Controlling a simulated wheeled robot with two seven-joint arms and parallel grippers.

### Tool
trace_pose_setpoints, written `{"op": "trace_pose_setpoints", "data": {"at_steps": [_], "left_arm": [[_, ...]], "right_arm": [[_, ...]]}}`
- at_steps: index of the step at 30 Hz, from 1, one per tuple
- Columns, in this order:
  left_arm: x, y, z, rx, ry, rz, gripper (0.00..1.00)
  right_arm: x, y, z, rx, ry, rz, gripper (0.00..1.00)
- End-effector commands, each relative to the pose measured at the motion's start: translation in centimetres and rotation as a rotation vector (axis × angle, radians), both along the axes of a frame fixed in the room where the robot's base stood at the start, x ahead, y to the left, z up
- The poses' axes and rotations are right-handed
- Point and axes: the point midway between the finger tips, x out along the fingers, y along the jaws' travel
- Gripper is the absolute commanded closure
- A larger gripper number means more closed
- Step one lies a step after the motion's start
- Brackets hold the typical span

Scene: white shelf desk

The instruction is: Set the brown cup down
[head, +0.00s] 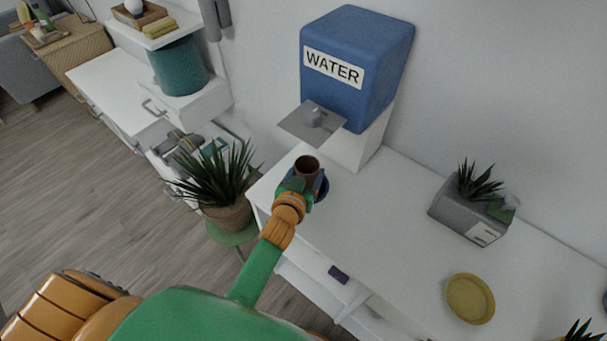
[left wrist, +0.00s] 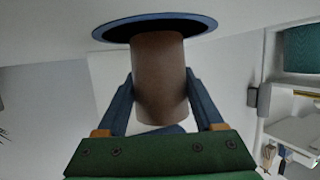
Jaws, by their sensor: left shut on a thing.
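The brown cup (head: 308,163) is upright over the white shelf desk (head: 385,235), just in front of the water dispenser. My left gripper (head: 300,184) is shut on it. The left wrist view also shows the cup (left wrist: 158,75) between the two blue fingers of my left gripper (left wrist: 161,104). A round dark-blue dish (head: 323,189) lies on the desk under the cup. Its rim (left wrist: 205,27) meets the cup's end in the left wrist view. I cannot tell whether the cup touches it. My right gripper is not in view.
The blue water dispenser (head: 385,55) stands behind the cup, with a grey ledge (head: 300,123) jutting out above. A potted plant (head: 228,215) is close on the left. A grey planter (head: 450,212) and a yellow plate (head: 470,298) are to the right. The desk's middle is clear.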

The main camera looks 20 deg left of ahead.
Motion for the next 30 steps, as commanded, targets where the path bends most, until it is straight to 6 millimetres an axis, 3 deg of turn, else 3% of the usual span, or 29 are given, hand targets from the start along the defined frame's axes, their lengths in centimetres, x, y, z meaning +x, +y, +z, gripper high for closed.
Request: {"op": "trace_pose_setpoints", "data": {"at_steps": [10, 11, 13, 24, 30], "left_arm": [[0.0, -0.1, -0.5, -0.001, 0.000, 0.000, 1.00], [-0.1, 0.0, -0.4, -0.001, 0.001, 0.000, 0.23], [0.0, 0.0, -0.4, -0.001, 0.001, 0.000, 0.04], [-0.2, -0.1, 0.3, 0.000, 0.000, 0.000, 0.01], [-4.3, -0.2, 1.5, -0.002, 0.004, 0.001, 0.01]], "right_arm": [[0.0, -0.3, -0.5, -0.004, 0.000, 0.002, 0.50], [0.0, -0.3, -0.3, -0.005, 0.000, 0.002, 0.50], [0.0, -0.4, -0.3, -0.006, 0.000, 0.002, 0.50], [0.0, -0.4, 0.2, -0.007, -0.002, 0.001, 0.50], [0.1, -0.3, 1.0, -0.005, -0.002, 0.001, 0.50]]}}
